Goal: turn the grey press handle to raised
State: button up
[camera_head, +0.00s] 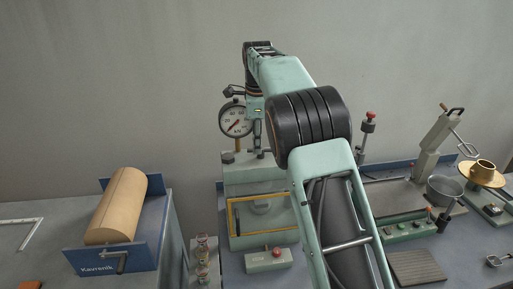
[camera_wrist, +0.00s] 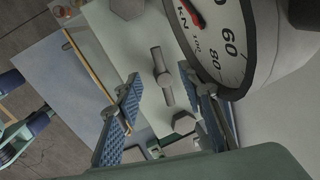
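In the wrist view a small grey bar-shaped handle (camera_wrist: 161,76) with a round hub lies on the pale top of the press. I take it for the press handle, but cannot be sure of its position. My gripper (camera_wrist: 160,94) is open, with one blue-padded finger on each side of the bar's line and a clear gap to both. I cannot tell how far the bar lies beyond the fingertips. In the head view the pale green press (camera_head: 254,178) stands under my arm, which hides part of it. The handle is not clear there.
A round pressure gauge (camera_head: 236,121) stands close to my gripper and fills the wrist view's upper right. A control box with a red button (camera_head: 268,261) sits before the press. A blue stand with a tan roll (camera_head: 118,207) is left. Several tools crowd the right.

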jog(key=shift+w+f, duration=0.15)
jog(key=shift+f, duration=0.6)
jog(key=shift+w+f, duration=0.15)
jog(key=shift+f, duration=0.6)
jog(key=shift+c, duration=0.2)
grip_shut()
